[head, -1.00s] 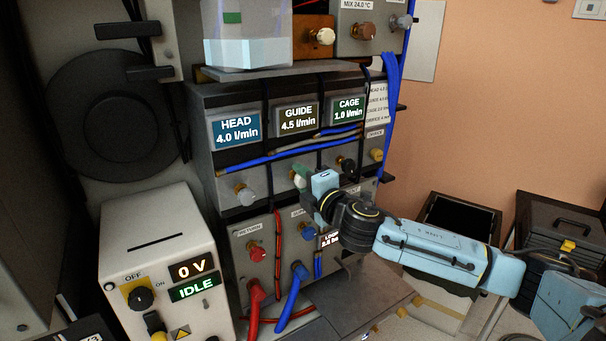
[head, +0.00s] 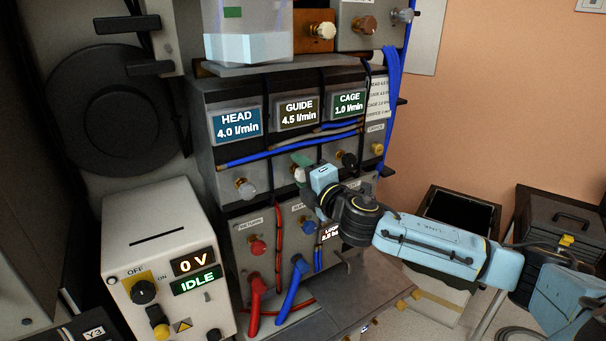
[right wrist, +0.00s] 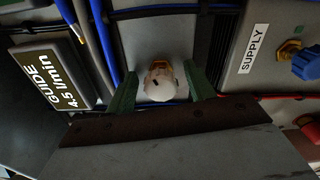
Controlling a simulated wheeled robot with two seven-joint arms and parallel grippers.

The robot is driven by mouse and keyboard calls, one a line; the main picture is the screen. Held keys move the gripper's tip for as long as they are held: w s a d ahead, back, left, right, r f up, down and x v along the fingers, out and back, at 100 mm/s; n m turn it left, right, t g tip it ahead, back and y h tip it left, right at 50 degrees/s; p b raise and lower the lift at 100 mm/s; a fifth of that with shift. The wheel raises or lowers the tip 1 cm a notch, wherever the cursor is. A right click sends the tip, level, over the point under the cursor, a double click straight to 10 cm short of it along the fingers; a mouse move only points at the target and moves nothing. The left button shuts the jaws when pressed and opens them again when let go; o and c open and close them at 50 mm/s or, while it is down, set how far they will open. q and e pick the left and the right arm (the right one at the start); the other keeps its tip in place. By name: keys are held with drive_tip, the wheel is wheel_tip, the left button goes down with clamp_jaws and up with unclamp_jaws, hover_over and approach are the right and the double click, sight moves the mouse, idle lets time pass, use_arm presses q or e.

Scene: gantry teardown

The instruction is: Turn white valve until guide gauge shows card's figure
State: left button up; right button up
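The white valve (head: 299,174) is a round knob below the guide gauge (head: 298,111), which reads 4.5 l/min. My right gripper (head: 301,167) is at the valve and partly hides it in the head view. In the right wrist view the white knob (right wrist: 160,82) sits between the two green fingers of my right gripper (right wrist: 162,90), with a gap on each side. The guide gauge also shows there (right wrist: 48,76), turned sideways. A printed card (head: 378,98) right of the cage gauge lists several lines, too small to read surely. My left gripper is out of view.
The head gauge (head: 238,124) reads 4.0 l/min and the cage gauge (head: 349,103) 1.0 l/min. Neighbouring knobs are a pale one (head: 246,189) and a black one (head: 349,160). Blue hoses (head: 290,146) cross above the valves. Red and blue supply knobs sit below.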

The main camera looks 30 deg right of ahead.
drive_tip(key=shift+s, duration=0.1)
drive_tip(key=s+b, duration=0.2)
drive_tip(key=s, duration=1.1)
drive_tip(key=shift+b, duration=0.3)
drive_tip(key=shift+s+a, duration=0.1)
drive_tip(key=shift+s, duration=0.05)
drive_tip(key=shift+f, duration=0.1)
